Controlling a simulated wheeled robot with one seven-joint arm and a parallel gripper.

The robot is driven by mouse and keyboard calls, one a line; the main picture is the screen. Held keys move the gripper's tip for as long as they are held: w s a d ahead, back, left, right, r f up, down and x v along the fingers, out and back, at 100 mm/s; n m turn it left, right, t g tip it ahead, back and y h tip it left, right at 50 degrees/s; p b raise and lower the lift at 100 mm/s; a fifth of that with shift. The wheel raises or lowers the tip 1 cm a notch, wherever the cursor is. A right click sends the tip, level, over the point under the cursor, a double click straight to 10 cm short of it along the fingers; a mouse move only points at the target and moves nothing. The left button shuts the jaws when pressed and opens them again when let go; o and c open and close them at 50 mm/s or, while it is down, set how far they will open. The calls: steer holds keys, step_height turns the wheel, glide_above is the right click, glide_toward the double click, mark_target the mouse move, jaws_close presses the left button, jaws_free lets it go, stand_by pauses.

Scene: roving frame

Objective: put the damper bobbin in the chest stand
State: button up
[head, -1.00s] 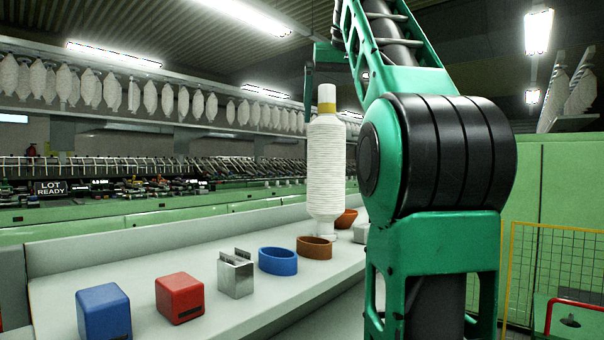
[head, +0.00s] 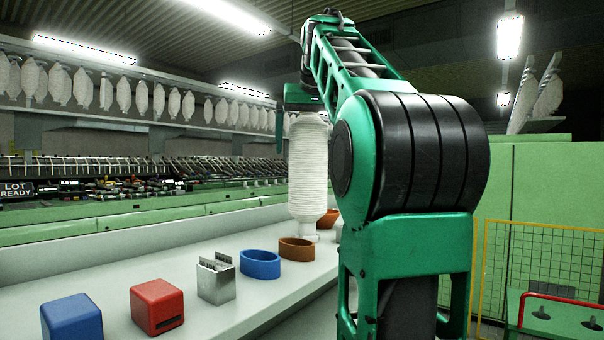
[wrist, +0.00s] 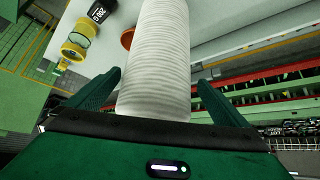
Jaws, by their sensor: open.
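A tall white wound bobbin (head: 308,165) stands upright on the pale bench in the head view; I take it for the damper bobbin. My gripper (wrist: 158,76) is open, with one finger on each side of the bobbin's upper part. In the wrist view, the bobbin (wrist: 160,55) runs away between the fingers, and a gap shows on each side. In the head view, the gripper covers the bobbin's top. I cannot tell which thing is the chest stand; a low green stand with black pegs and a red rail (head: 548,295) shows at the lower right.
A yellow mesh fence (head: 530,255) is at right.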

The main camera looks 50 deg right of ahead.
steer(key=shift+x, duration=0.85)
steer(key=c, duration=2.2)
steer(key=shift+o, duration=0.2)
steer(key=shift+r, duration=0.15)
